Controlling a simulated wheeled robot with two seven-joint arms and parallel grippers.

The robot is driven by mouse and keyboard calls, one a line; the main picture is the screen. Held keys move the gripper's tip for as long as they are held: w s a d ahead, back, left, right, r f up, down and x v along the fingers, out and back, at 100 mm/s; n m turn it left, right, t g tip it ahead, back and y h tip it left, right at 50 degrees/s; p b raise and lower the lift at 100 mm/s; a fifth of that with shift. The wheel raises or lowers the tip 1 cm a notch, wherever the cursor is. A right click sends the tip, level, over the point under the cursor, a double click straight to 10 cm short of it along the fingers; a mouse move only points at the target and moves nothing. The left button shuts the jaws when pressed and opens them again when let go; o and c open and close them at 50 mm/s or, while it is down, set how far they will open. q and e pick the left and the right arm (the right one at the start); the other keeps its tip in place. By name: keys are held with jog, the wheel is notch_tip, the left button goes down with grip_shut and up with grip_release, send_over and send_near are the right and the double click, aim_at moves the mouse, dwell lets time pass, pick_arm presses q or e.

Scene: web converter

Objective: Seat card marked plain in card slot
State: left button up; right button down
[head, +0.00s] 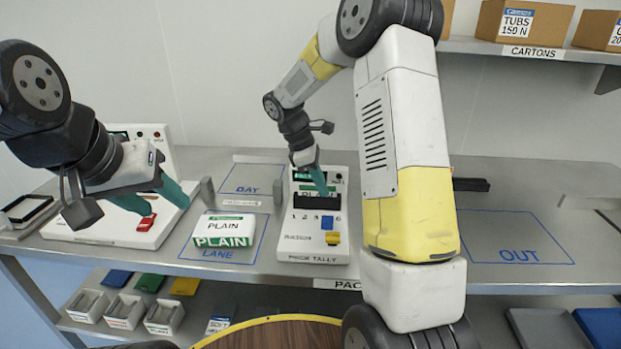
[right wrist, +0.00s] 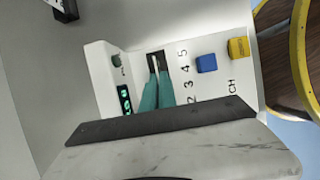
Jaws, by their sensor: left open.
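The card marked plain (head: 306,189) shows as a small, partly hidden white and green piece at the dark card slot (head: 317,202) of the white tally machine (head: 312,246). My right gripper (head: 320,186) reaches down onto it from above. In the right wrist view the right gripper's teal fingers (right wrist: 157,88) are close together around a thin pale edge (right wrist: 154,62) at the dark slot. How deep the card sits is hidden. My left gripper (head: 155,197) is open and empty at the left, above a white machine with a red part (head: 147,222).
A white pack labelled PLAIN (head: 222,228) lies in the blue LANE outline. The BAY outline (head: 255,180) and OUT area (head: 515,238) are clear. Cartons (head: 524,20) stand on the upper shelf; small bins (head: 125,311) stand below. My right arm covers the middle of the table.

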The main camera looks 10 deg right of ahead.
jog(key=c, duration=1.7)
grip_release()
jog(key=v, duration=1.2)
jog(key=s+d+r+m+t+y, duration=0.1)
jog(key=s+r+m+y, duration=0.15)
jog(key=s, duration=0.35)
jog(key=s+d+r+m+t+y, duration=0.1)
jog(key=s+r+m+t, duration=0.1)
jog(key=s+r+m, duration=0.3)
jog(key=s+m+t+y, duration=0.1)
jog(key=s+m, duration=0.1)
jog(key=s, duration=0.2)
jog(key=s+f+m+t+y, duration=0.1)
jog(key=s+m+t, duration=0.1)
jog(key=s, duration=0.3)
jog(key=s+a+f+m+t+y, duration=0.1)
jog(key=s+m, duration=0.1)
jog(key=s, duration=0.3)
jog(key=shift+s+m, duration=0.1)
jog(key=shift+m, duration=0.25)
